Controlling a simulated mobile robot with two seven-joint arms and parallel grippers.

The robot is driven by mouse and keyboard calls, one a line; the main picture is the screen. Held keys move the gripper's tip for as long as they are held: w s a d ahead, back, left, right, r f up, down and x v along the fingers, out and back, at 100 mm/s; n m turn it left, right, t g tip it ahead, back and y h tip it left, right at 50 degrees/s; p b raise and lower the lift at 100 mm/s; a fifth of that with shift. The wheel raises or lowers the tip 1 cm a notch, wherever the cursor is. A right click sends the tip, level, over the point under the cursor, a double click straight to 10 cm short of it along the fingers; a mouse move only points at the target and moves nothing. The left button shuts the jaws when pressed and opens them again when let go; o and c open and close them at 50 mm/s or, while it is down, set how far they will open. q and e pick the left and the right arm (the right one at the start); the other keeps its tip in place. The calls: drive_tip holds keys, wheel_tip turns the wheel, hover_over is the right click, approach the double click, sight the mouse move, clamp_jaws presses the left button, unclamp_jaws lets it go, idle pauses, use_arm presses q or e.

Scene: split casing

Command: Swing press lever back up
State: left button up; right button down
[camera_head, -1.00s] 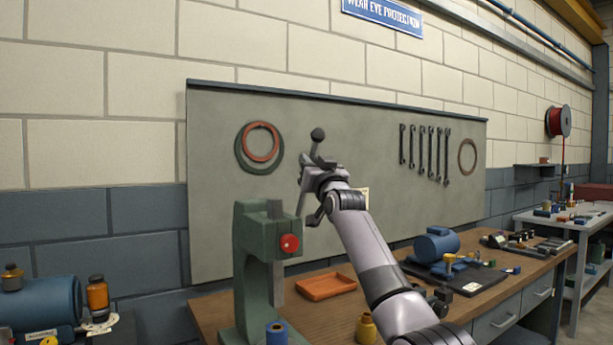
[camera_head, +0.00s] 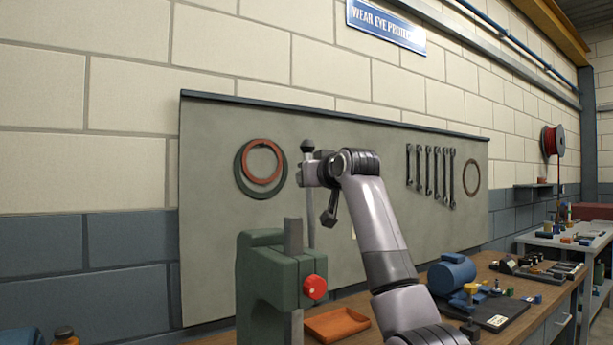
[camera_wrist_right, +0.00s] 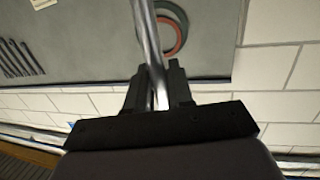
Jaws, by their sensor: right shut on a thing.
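The green arbor press (camera_head: 268,285) stands on the bench with a red knob (camera_head: 315,287) on its front. Its thin metal lever (camera_head: 311,228) points nearly straight up beside the grey ram (camera_head: 293,237), which sticks out above the press head. A dark ball knob (camera_head: 307,146) tops the lever. My right gripper (camera_head: 312,172) is shut around the lever just below that knob. In the right wrist view, the shiny lever rod (camera_wrist_right: 148,35) runs between the black fingers (camera_wrist_right: 158,88). My left gripper is out of view.
An orange tray (camera_head: 337,325) lies right of the press. A blue motor-like part (camera_head: 452,274) sits further right on the wooden bench. A grey pegboard (camera_head: 380,215) with rings and several wrenches is behind.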

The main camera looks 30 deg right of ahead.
drive_tip(key=shift+r, duration=0.15)
drive_tip(key=shift+w, duration=0.1)
drive_tip(key=c, duration=1.2)
unclamp_jaws()
drive_tip(key=shift+s+a+b, duration=0.1)
drive_tip(key=shift+s+b, duration=0.35)
drive_tip(key=shift+s, duration=0.25)
drive_tip(key=shift+s+a+r+b, duration=0.1)
drive_tip(key=shift+s+b, duration=0.25)
drive_tip(key=shift+s, duration=0.6)
drive_tip(key=shift+s+a+r+b, duration=0.15)
drive_tip(key=shift+s+b, duration=0.2)
drive_tip(key=shift+s, duration=0.6)
drive_tip(key=shift+s+a+r+b, duration=0.1)
drive_tip(key=shift+s+b, duration=0.25)
drive_tip(key=shift+s, duration=0.6)
